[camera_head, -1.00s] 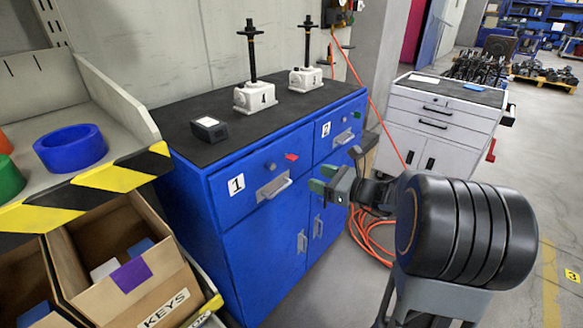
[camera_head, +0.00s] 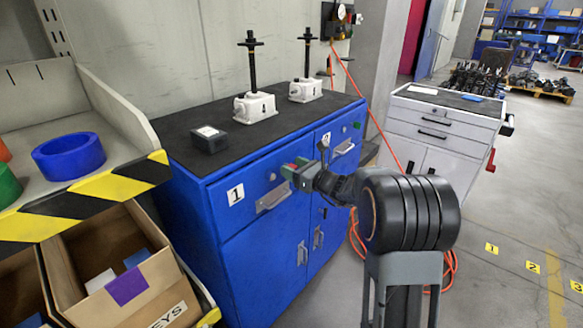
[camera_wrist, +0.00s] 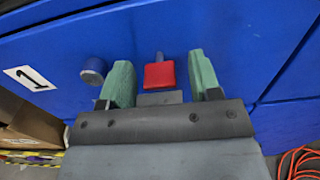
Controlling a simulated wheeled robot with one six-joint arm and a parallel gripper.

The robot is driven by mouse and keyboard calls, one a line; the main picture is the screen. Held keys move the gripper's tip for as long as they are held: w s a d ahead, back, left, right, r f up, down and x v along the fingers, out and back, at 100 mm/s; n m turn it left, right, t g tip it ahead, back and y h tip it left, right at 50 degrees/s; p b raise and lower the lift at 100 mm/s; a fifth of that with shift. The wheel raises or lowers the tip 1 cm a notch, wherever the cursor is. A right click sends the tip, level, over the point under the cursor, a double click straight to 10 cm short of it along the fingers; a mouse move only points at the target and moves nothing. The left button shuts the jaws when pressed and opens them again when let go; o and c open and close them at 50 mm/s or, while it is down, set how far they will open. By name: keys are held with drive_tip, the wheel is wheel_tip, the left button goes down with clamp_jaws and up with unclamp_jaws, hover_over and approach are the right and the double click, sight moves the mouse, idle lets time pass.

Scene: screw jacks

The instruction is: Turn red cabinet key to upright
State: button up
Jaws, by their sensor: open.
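The red key (camera_wrist: 159,75) sits at the front of the blue drawer marked 1 (camera_wrist: 30,78). In the wrist view its head looks like a red block with a short shaft behind it. My gripper (camera_wrist: 161,64) is open, with one green finger on each side of the key and visible gaps between them. In the head view my gripper (camera_head: 295,168) is at the upper right of the drawer front, and only a bit of red shows between the green fingers. I cannot tell the key's exact turn angle.
A round knob (camera_wrist: 93,69) is left of the key. A drawer handle (camera_head: 272,196) lies below left of my gripper. Two white screw jacks (camera_head: 255,107) and a black box (camera_head: 209,139) stand on the cabinet top. Orange hose (camera_head: 356,232) lies on the floor at right.

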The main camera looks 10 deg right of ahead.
drive_tip(key=shift+w+a, duration=0.35)
drive_tip(key=shift+c, duration=0.3)
drive_tip(key=c, duration=0.9)
drive_tip(key=shift+o, duration=0.2)
drive_tip(key=shift+f, duration=0.1)
